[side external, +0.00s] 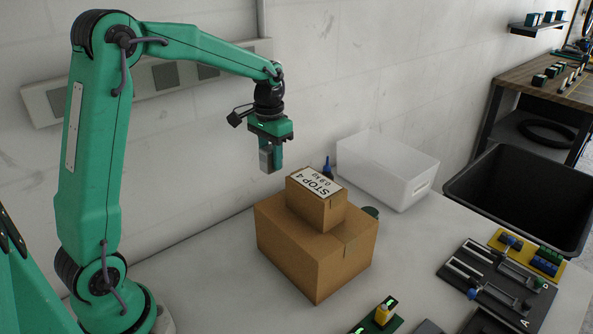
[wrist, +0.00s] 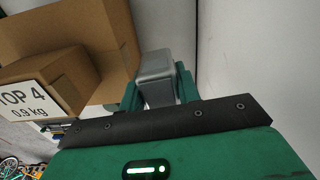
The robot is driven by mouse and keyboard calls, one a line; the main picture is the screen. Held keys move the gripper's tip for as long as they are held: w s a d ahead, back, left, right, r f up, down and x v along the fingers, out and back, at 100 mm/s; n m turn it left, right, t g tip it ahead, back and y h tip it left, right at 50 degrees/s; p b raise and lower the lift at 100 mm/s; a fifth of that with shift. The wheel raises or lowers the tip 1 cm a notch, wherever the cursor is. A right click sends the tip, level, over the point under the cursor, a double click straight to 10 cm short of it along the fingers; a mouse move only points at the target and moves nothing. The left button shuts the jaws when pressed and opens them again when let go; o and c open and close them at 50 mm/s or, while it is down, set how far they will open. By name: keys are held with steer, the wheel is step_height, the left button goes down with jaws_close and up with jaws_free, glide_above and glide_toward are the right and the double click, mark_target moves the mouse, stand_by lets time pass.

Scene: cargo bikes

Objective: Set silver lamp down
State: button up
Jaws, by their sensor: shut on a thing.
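My gripper (side external: 271,160) hangs in the air to the left of and above the cardboard boxes in the side external view. It is shut on the silver lamp (side external: 265,161), a small grey block. In the wrist view the silver lamp (wrist: 156,68) sits between the two green fingers of my gripper (wrist: 160,92). The lamp's far end and underside cannot be made out well. It appears clear of the table and the boxes.
A small box labelled "STOP 4 0.9 kg" (side external: 316,212) stands on a larger cardboard box (side external: 292,255). A black bin (side external: 515,222) and dark rail fixture (side external: 495,286) are at right. Bare table (side external: 215,275) lies left of the boxes.

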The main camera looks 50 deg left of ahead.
steer(key=s+d, duration=0.4)
steer(key=s+d+r, duration=0.1)
steer(key=s+d, duration=0.1)
steer(key=s, duration=0.1)
steer(key=shift+d, duration=0.35)
steer(key=s+d+f, duration=0.5)
steer(key=s+f, duration=0.1)
steer(key=s, duration=0.4)
steer(key=shift+d+f+m, duration=0.15)
steer(key=shift+f+m, duration=0.05)
steer(key=shift+m, duration=0.2)
steer(key=shift+s, duration=0.1)
steer(key=a+f, duration=0.2)
steer(key=a, duration=0.1)
steer(key=w+a+f, duration=0.1)
steer(key=a+f, duration=0.1)
steer(key=a, duration=0.2)
steer(key=w+a+f, duration=0.1)
steer(key=a+f, duration=0.2)
steer(key=a, duration=0.1)
steer(key=shift+w+a, duration=0.15)
steer(key=shift+a, duration=0.1)
steer(key=shift+f, duration=2)
